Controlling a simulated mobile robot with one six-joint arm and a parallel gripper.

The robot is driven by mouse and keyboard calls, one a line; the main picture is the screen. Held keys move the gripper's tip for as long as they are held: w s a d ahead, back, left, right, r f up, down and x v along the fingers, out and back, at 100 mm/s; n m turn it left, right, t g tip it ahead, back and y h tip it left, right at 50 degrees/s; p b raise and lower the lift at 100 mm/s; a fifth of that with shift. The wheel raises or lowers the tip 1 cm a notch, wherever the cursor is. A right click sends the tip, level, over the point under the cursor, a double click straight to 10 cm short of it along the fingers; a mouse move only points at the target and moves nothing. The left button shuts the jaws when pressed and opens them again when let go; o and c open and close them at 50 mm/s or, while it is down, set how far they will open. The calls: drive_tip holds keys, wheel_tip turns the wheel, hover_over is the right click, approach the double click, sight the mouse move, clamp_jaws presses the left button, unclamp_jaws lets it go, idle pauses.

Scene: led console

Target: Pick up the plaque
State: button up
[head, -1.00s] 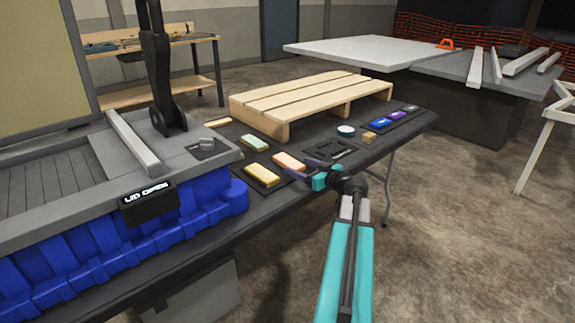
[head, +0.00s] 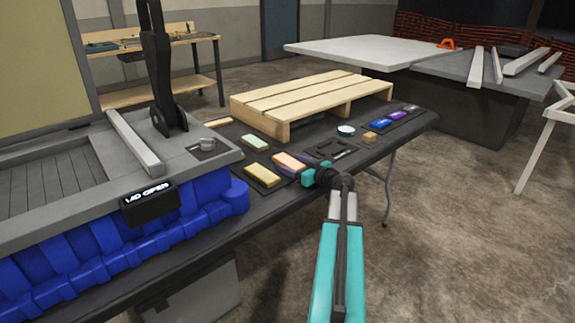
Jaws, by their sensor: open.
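Several small blocks lie on dark mats on the black table: a yellow one (head: 262,175), a pale green one (head: 255,142) and a peach one (head: 289,161). A blue piece (head: 380,124) and a purple piece (head: 397,115) lie on a mat farther right. I cannot tell which of these is the plaque. My gripper (head: 300,168), teal and dark, is low over the front edge of the table, just right of the peach block. It is open, and I see nothing held. Its fingertips are small and blend with the dark mat.
A wooden pallet (head: 310,97) stands behind the blocks. A blue case (head: 150,225) with a grey top and a small lettered display (head: 150,203) fills the left. A round teal-topped tin (head: 346,131) and a wooden cube (head: 369,137) sit right of my gripper.

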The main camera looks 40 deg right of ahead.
sight(292, 163)
idle(0.5)
drive_tip(key=c, duration=1.2)
drive_tip(key=shift+r, duration=0.1)
drive_tip(key=shift+r, duration=1.8)
drive_tip(key=s+a, duration=0.1)
drive_tip(key=s, duration=0.3)
drive_tip(key=s+a, duration=0.2)
drive_tip(key=s, duration=0.2)
drive_tip(key=s+a+r, duration=0.1)
drive_tip(key=s+a, duration=0.1)
drive_tip(key=s, duration=0.2)
drive_tip(key=shift+s+a, duration=0.1)
drive_tip(key=shift+s+f+b, duration=0.15)
drive_tip(key=shift+b, duration=0.45)
drive_tip(key=shift+s+b, duration=0.1)
drive_tip(key=shift+b, duration=0.65)
